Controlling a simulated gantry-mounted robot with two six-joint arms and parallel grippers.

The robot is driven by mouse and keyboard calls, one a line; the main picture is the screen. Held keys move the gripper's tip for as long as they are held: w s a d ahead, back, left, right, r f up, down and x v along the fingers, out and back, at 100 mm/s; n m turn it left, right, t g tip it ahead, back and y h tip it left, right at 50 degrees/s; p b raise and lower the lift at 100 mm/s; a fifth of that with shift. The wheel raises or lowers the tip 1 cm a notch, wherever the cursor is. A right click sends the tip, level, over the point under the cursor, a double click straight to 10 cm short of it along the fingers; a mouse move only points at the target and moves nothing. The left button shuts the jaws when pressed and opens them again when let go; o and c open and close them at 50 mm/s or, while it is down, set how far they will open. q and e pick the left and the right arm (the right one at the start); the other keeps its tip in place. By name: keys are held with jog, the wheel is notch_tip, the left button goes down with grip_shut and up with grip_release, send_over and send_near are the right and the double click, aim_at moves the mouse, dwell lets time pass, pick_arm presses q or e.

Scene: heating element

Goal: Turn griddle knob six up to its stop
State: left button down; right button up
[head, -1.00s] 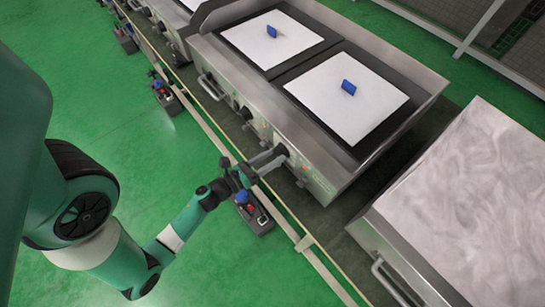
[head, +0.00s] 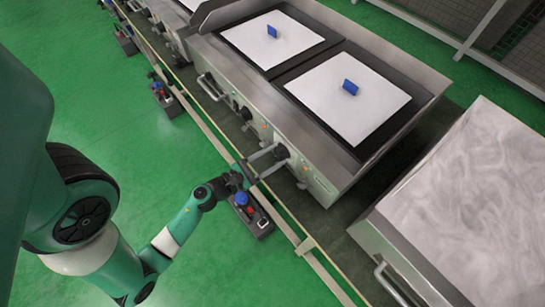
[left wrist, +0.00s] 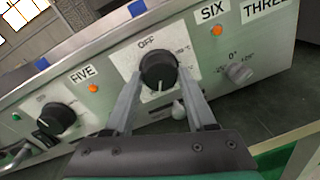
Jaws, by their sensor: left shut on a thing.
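Griddle knob six (left wrist: 158,70) is a black round knob on the steel front panel, in the middle of the left wrist view. The SIX label (left wrist: 212,14) is at its upper right. OFF is printed above the knob, and its white pointer mark faces roughly down, away from OFF. My left gripper (left wrist: 160,82) is shut on this knob, one finger on each side. In the head view the knob (head: 281,152) sits on the front of the nearer griddle, with my left gripper (head: 268,160) reaching it from the left. My right gripper is not in view.
Another black knob (left wrist: 56,117) is to the left, by the FIVE label (left wrist: 82,76). A small grey knob (left wrist: 240,73) is to the right. A rail (head: 212,122) runs along the griddle front, with a control box (head: 252,214) below the gripper. Green floor lies open at left.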

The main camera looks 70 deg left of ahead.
pick_arm(q)
jog(key=shift+m, duration=0.3)
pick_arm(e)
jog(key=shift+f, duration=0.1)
pick_arm(q)
jog(key=shift+c, duration=1.1)
grip_release()
